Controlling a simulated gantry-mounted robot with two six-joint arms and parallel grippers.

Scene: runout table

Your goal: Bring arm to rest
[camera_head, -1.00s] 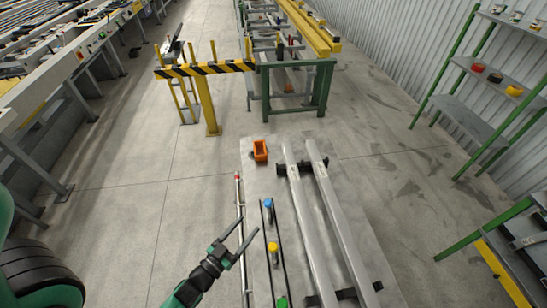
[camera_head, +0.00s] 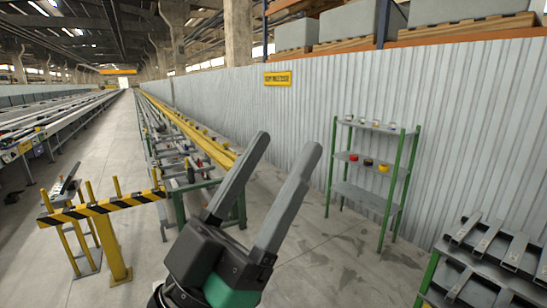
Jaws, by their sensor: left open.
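My left gripper (camera_head: 288,142) stands large in the middle of the head view, close to the camera. Its two grey fingers point up and slightly right, spread apart with nothing between them. Its dark body with a green patch is at the bottom centre and hides part of the floor and the runout table's near end. My right gripper is not in view.
A yellow-black striped barrier (camera_head: 103,207) stands at left. The long runout line (camera_head: 190,140) with yellow rails runs back behind my gripper. A green-framed shelf (camera_head: 370,180) stands by the corrugated wall (camera_head: 300,105), a rack (camera_head: 490,260) at lower right. Floor shows between.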

